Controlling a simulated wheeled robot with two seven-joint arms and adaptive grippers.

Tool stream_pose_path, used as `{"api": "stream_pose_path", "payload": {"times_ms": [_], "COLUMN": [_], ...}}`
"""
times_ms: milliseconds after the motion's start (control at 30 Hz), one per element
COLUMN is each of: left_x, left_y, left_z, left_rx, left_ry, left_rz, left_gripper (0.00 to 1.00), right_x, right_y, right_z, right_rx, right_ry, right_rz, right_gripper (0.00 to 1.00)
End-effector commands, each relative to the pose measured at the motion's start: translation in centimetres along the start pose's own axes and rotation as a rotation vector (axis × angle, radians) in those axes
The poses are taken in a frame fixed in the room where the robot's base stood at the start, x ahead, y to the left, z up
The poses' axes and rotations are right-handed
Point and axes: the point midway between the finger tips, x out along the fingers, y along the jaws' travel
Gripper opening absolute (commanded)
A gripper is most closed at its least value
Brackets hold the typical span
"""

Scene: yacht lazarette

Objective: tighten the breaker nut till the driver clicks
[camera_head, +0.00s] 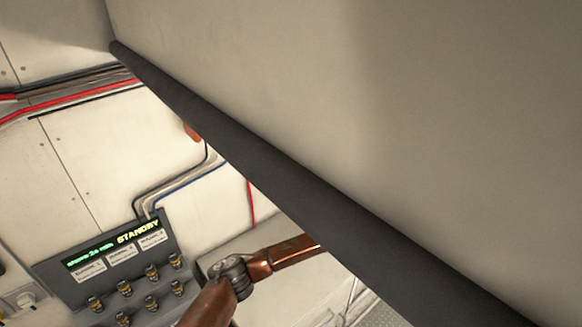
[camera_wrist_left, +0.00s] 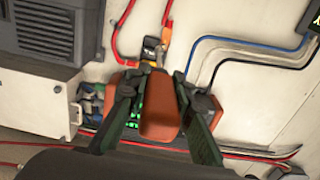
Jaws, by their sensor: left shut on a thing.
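In the left wrist view my left gripper (camera_wrist_left: 160,92) is shut on an orange and dark driver (camera_wrist_left: 160,118). Beyond the driver, a small black and yellow fitting (camera_wrist_left: 150,50) sits by a red cable on the wall. I cannot tell whether the driver touches it, and I cannot make out the breaker nut. In the head view a large pale panel with a dark edge hides my left gripper. A copper-coloured arm of mine (camera_head: 282,256) passes behind that edge. My right gripper is in neither view.
A grey control box (camera_head: 73,289) with a lit display reading STANDBY (camera_head: 138,232) and several brass and black knobs is at lower left. The pale panel's dark edge (camera_head: 300,195) crosses the head view. Red, black and blue cables (camera_wrist_left: 245,45) run along the wall.

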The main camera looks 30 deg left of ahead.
Motion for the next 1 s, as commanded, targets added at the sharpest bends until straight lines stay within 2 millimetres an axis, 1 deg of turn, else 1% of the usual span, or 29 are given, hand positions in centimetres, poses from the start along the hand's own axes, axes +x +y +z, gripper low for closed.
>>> {"api": "stream_pose_path", "payload": {"times_ms": [67,200,400,500,567,633,700,800,867,1000], "left_x": [0.2,1.0,2.9,3.8,4.3,4.9,5.3,5.8,5.9,5.8], "left_y": [-0.4,-1.0,-0.7,-0.6,-0.6,-0.5,-0.5,-0.4,-0.4,-0.3], "left_z": [-0.2,-0.4,-0.2,-0.1,-0.1,-0.1,0.4,0.4,0.3,0.3], "left_rx": [-0.002,-0.004,0.000,0.002,0.002,0.001,-0.001,0.000,-0.002,-0.024], "left_ry": [0.005,0.006,0.004,0.004,0.004,0.003,0.001,0.002,0.002,0.000], "left_rz": [-0.003,-0.011,-0.015,-0.014,-0.013,-0.013,-0.012,-0.010,-0.009,-0.008], "left_gripper": [0.00,0.00,0.00,0.00,0.00,0.00,0.00,0.00,0.00,0.00], "right_x": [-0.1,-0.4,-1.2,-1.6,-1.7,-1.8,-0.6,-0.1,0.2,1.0], "right_y": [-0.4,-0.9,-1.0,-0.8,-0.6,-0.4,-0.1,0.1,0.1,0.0], "right_z": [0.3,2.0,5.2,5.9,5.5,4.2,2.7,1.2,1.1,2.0], "right_rx": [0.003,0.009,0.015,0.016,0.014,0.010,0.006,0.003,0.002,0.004], "right_ry": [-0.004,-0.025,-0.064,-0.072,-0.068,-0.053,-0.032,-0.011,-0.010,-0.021], "right_rz": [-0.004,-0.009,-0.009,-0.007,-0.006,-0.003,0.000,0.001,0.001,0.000], "right_gripper": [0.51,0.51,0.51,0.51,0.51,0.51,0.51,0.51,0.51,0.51]}}
